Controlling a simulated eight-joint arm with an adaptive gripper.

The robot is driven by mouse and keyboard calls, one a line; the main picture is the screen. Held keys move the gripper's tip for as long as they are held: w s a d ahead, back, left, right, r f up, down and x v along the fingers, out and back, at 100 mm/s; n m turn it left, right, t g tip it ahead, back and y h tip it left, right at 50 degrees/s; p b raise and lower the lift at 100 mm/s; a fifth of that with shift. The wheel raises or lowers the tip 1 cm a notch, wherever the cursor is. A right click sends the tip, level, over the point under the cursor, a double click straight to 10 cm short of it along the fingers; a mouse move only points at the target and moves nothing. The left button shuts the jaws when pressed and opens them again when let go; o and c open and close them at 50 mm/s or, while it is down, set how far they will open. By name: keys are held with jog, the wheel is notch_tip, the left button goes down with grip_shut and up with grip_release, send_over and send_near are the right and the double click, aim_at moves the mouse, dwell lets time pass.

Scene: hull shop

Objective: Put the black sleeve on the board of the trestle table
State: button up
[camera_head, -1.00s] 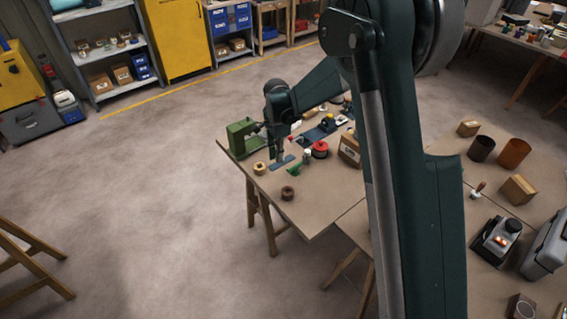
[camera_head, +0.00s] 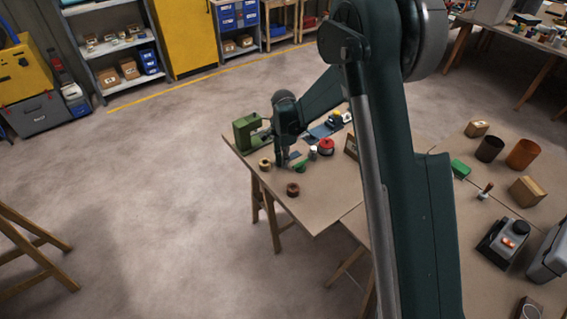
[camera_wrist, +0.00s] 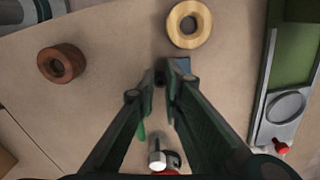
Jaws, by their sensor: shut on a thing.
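The fingers hide much of the bar.
A yellow ring (camera_wrist: 189,24) and a brown ring (camera_wrist: 61,63) lie near my gripper. A green machine (camera_head: 248,132) stands at the board's far left corner. A red-topped item (camera_head: 326,147) stands close by. An orange-brown cylinder (camera_head: 523,154) stands beside the sleeve. The board's front is clear.

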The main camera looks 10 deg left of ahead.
jog(key=shift+f, duration=0.2)
jog(key=shift+f, duration=0.2)
jog(key=o, duration=0.7)
jog(key=shift+r, duration=0.15)
notch_tip(320, 180, up, 12)
jog(key=shift+r+p, duration=0.1)
jog(key=shift+p, duration=0.55)
dwell(0.4)
